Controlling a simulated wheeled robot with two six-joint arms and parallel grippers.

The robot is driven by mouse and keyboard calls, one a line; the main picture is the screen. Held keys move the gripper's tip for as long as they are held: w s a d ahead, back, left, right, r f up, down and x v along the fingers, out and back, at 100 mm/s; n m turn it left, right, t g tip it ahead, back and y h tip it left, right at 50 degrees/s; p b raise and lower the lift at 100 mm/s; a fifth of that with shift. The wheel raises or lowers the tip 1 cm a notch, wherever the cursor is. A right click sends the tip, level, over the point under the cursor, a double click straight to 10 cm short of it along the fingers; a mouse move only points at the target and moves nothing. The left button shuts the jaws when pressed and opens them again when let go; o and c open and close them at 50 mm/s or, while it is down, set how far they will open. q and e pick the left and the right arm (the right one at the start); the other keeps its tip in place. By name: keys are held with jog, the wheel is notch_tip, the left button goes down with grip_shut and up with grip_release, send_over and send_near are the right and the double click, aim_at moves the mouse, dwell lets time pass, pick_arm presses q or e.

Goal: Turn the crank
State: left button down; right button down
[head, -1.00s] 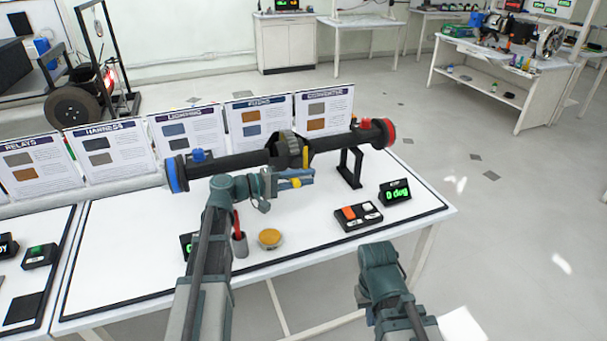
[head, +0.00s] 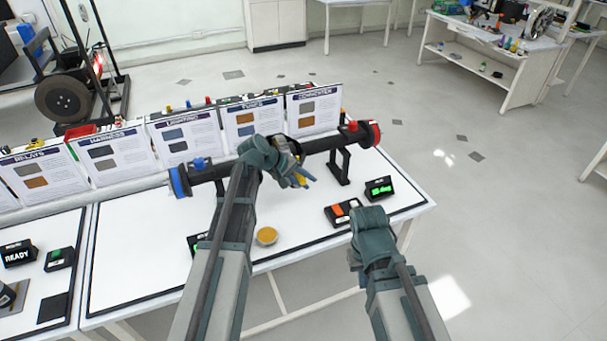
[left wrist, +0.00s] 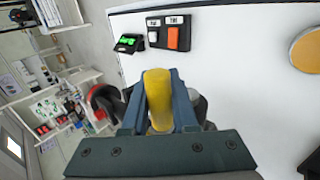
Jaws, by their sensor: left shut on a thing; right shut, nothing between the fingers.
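The crank is part of a dark horizontal shaft (head: 328,143) held on a black stand above the white table, with a blue left end and a red right end. Its yellow handle (left wrist: 158,95) fills the gap between the blue fingers in the left wrist view. My left gripper (head: 306,178) is shut on this handle, near the middle of the shaft. My left arm hides much of the shaft's centre in the head view. A small display (head: 379,187) with green digits stands at the right; the digits are hard to read. My right arm is at lower right, its fingers hidden.
A box with orange and white buttons (head: 341,212) and a round yellow-topped item (head: 267,236) lie in front of the shaft. Upright information cards (head: 184,138) line the back.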

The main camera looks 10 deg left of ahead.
pick_arm(q)
jog(key=shift+w+d+y+p, duration=0.1)
jog(key=shift+d+y+p, duration=0.1)
jog(key=shift+y+p, duration=0.1)
dwell(0.4)
jog(key=c, duration=0.7)
grip_release()
jog(key=p+v, duration=0.5)
jog(key=v, duration=0.1)
jog(key=p+v, duration=0.6)
jog(key=v, duration=0.1)
jog(key=shift+w+a+r, duration=0.1)
jog(key=shift+r, duration=0.35)
